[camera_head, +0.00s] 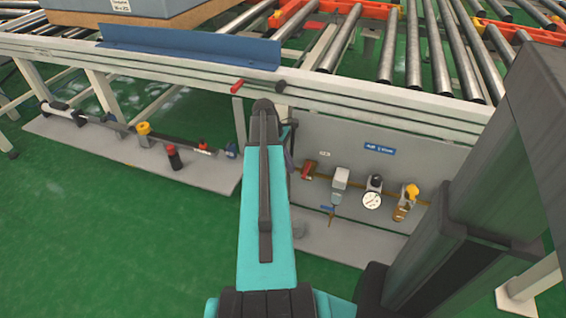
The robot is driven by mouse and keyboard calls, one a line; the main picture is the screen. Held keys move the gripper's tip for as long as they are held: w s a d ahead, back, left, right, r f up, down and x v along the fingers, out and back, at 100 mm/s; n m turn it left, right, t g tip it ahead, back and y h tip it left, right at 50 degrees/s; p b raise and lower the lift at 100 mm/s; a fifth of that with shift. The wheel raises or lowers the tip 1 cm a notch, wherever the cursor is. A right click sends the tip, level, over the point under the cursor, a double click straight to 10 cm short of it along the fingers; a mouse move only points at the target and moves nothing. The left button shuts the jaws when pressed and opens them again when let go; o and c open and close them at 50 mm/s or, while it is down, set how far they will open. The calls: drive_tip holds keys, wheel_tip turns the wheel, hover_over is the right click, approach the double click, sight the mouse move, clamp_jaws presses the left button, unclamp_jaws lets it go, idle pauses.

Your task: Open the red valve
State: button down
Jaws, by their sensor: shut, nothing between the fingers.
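A red valve-like fitting (308,170) sits at the left end of the thin brass pipe on the grey panel (345,160) below the conveyor. Its handle position is too small to tell. A second red handle (236,86) sticks out on the conveyor's front rail. My teal arm reaches up the middle of the picture and ends near the panel's left edge, just left of the red fitting. Small dark and teal wrist parts show behind the arm's end. My gripper's fingers are hidden, so whether they touch anything cannot be seen.
A pressure gauge (372,200), a white-grey unit (341,178) and a yellow-topped part (411,191) share the pipe. A grey plate (130,150) at left bears a pipe with a yellow knob and a red-topped part (171,152). Green floor (100,230) is clear at lower left.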

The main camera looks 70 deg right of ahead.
sight(306, 171)
drive_tip(key=shift+s, duration=1.4)
drive_tip(key=shift+s+r, duration=0.1)
